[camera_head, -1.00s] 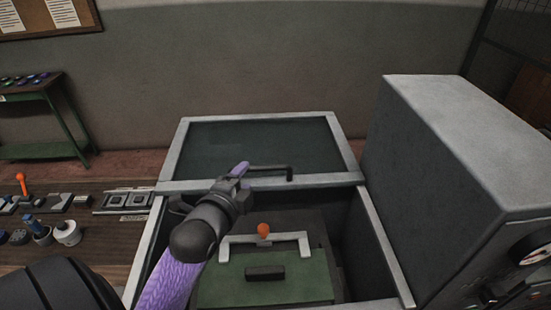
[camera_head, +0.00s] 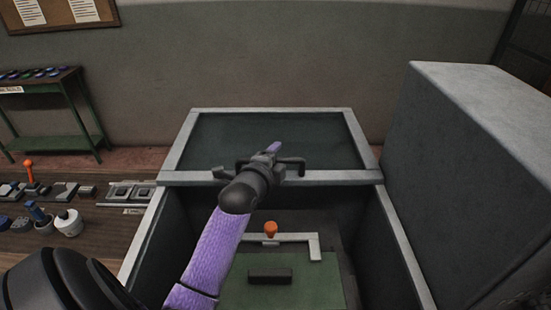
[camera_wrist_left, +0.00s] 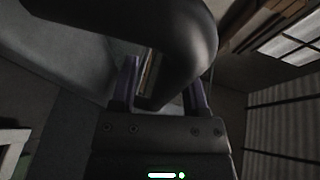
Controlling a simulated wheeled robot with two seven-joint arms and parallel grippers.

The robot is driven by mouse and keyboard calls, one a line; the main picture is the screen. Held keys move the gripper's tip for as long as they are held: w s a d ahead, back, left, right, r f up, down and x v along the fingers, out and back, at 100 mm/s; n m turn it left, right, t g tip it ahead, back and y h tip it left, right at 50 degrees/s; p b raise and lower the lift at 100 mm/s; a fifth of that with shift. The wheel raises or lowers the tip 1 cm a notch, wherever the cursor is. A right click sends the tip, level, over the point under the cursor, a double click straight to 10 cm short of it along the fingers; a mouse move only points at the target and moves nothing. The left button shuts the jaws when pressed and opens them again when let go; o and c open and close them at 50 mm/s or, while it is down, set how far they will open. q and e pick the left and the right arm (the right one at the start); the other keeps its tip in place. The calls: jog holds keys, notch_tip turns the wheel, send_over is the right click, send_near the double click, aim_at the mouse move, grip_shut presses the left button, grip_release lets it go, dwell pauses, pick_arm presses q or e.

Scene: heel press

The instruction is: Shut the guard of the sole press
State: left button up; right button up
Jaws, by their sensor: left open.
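The press guard is a grey-framed dark panel (camera_head: 280,140) over the back part of an open-topped box in the head view. The front part of the box is uncovered. A black bar handle (camera_head: 292,164) runs along the guard's front edge. My left gripper (camera_head: 268,158) is open at this handle, its purple fingertip showing just beyond the bar. In the left wrist view, a thick dark curved bar (camera_wrist_left: 180,45) crosses in front of and between the two purple fingers; contact cannot be told. My right gripper is not in view.
Inside the box are a green plate (camera_head: 300,292), a dark block (camera_head: 270,275), a pale bracket (camera_head: 315,246) and an orange knob (camera_head: 271,229). A tall grey cabinet (camera_head: 470,180) stands close at the right. Bottles and small parts sit on the wooden bench (camera_head: 100,240) at left.

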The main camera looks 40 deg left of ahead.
pick_arm(q)
jog(key=shift+w, duration=0.1)
grip_shut()
dwell(1.4)
